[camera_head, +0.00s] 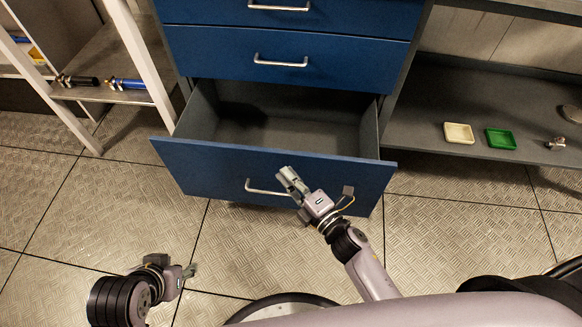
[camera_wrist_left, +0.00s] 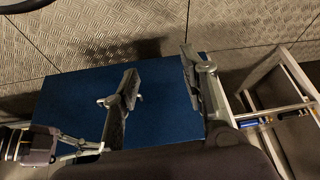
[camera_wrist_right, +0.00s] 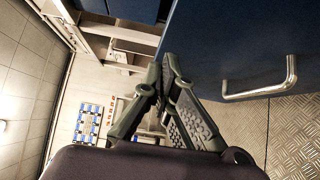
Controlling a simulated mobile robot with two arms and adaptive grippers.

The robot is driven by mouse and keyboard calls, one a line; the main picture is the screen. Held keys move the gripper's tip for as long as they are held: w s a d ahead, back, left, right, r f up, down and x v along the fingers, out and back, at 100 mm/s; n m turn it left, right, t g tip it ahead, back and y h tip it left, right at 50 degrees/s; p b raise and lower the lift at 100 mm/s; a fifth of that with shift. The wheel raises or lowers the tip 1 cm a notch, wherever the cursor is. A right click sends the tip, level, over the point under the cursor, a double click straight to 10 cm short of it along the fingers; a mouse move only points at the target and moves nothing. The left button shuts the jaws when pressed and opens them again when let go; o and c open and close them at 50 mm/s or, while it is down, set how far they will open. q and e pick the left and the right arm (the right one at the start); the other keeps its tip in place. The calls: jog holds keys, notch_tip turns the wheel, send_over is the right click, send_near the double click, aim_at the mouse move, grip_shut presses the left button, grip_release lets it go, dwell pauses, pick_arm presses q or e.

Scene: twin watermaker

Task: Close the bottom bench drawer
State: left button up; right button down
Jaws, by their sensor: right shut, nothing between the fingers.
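The bottom bench drawer (camera_head: 215,170) is blue-fronted and stands pulled out, with its grey inside visible and empty. Its silver handle (camera_head: 265,189) is on the front. My right gripper (camera_head: 287,178) is shut and empty, just in front of the drawer front beside the handle; contact cannot be told. In the right wrist view the shut fingers (camera_wrist_right: 168,62) are left of the handle (camera_wrist_right: 265,92). My left gripper (camera_head: 190,270) is low at the left, apart from the drawer. In the left wrist view its fingers (camera_wrist_left: 160,72) are spread and empty, with the blue drawer front (camera_wrist_left: 75,100) beyond.
Closed blue drawers (camera_head: 340,60) are above. A frame post (camera_head: 140,65) and shelf stand left of the drawer. The right shelf (camera_head: 415,120) holds a cream tray (camera_head: 458,133) and a green tray (camera_head: 501,139). Patterned floor (camera_head: 450,215) is clear in front.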

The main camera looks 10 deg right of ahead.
pick_arm(q)
jog(key=shift+w+d+r+t, duration=0.1)
jog(key=shift+w+d+t, duration=0.1)
jog(key=shift+w, duration=0.2)
jog(key=shift+w+d+r+t, duration=0.1)
jog(key=shift+w+t, duration=0.1)
jog(key=shift+w, duration=0.15)
pick_arm(e)
jog(key=shift+w+d, duration=0.25)
jog(key=shift+w, duration=0.4)
jog(key=shift+w+d, duration=0.25)
jog(key=shift+w, duration=0.35)
